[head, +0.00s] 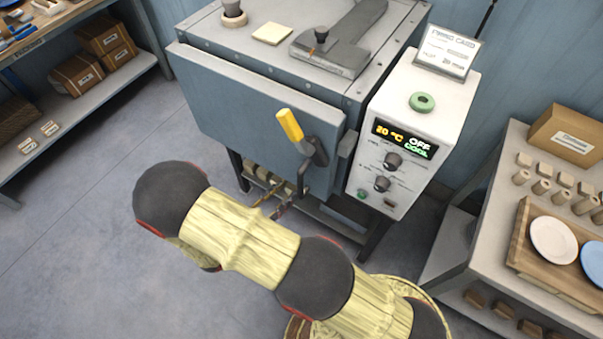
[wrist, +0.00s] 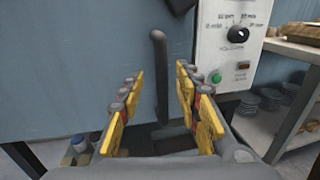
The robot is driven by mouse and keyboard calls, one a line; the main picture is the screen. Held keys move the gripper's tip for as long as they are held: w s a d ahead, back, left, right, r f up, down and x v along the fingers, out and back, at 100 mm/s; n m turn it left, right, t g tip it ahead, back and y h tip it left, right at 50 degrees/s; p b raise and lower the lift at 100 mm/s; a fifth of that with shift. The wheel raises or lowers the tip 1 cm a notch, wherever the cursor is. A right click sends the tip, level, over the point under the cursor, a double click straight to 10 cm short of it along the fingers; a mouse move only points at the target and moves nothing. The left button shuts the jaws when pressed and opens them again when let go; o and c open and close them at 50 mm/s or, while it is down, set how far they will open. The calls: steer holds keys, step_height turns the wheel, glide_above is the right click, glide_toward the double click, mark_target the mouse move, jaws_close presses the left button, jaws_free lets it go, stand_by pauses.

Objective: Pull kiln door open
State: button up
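The kiln door (head: 240,110) is a blue-grey panel on the front of the kiln. It also fills the left of the wrist view (wrist: 70,60). A lever with a yellow grip (head: 290,125) and dark base is near the door's right edge. Below it is a dark upright bar handle (head: 301,182). In the wrist view the bar (wrist: 160,65) stands between the yellow finger pads of my gripper (wrist: 159,92). The fingers are apart, with space on both sides of the bar. My gripper (head: 277,200) shows small and partly hidden behind my arm in the head view.
A white control box (head: 405,140) reading 20 °C, OFF and COOL adjoins the kiln at right. A workbench (head: 480,245) with plates on a wooden tray (head: 530,275) stands further right. Shelves (head: 100,100) with boxes are at left. The floor (head: 80,230) at front left is clear.

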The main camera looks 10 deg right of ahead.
mark_target(298, 181)
steer(key=x, duration=0.2)
steer(key=b+x, duration=0.1)
steer(key=x, duration=0.4)
steer(key=shift+w+d+r, duration=0.2)
steer(key=shift+d+r, duration=0.1)
steer(key=shift+d, duration=0.05)
steer(key=c, duration=0.3)
jaws_close()
stand_by(0.4)
